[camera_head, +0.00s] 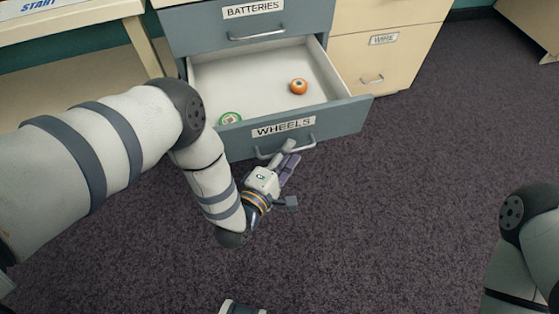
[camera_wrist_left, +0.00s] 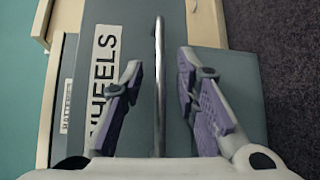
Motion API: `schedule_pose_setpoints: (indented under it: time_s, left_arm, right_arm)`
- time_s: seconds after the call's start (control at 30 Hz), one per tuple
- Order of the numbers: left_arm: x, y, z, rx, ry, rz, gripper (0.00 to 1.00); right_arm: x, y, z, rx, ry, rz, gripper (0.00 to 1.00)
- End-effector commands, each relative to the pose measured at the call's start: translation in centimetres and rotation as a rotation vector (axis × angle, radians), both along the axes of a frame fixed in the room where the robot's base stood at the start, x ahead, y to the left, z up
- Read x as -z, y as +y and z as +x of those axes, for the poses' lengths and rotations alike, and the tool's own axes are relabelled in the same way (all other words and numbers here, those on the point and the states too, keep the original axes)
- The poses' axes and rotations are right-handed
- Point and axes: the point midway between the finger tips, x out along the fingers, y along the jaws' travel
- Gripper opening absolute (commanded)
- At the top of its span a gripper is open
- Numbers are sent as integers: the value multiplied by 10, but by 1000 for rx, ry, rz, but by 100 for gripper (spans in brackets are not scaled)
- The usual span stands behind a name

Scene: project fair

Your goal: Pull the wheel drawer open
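The wheel drawer (camera_head: 345,118) is grey-blue with a WHEELS label and stands pulled out of its cabinet in the head view. Its front also shows in the left wrist view (camera_wrist_left: 103,30). Its metal bar handle (camera_head: 304,146) runs upright between my left fingers in the wrist view (camera_wrist_left: 159,45). My left gripper (camera_head: 289,156) is at the handle, with its fingers apart on either side of the bar and a gap visible on both sides (camera_wrist_left: 160,70). An orange wheel (camera_head: 298,87) and a partly hidden green wheel (camera_head: 230,119) lie inside.
A shut BATTERIES drawer (camera_head: 235,36) is above, and a cream cabinet with a WIRE drawer (camera_head: 383,65) stands to the right. A cream table (camera_head: 60,28) is at the left. Dark carpet (camera_head: 400,200) in front is clear.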

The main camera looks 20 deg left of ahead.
Motion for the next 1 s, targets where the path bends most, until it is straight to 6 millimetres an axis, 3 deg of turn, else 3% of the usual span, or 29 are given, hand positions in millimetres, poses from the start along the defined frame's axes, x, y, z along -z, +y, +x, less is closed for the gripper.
schedule_pose_setpoints:
  time_s: [0.2, 0.4, 0.9, 1.0]
  left_arm:
    - [-7, 12, -59, -1, 6, -2, 28]
    - [-13, 20, -95, -2, 4, -1, 28]
    - [-15, 21, -102, -1, -1, -1, 28]
    - [-2, 18, -112, 33, 69, 66, 28]
  right_arm:
    - [0, 0, 0, 0, 0, 0, 32]
    - [0, 0, 0, 0, 0, 0, 32]
    - [0, 0, 0, 0, 0, 0, 32]
    - [0, 0, 0, 0, 0, 0, 32]
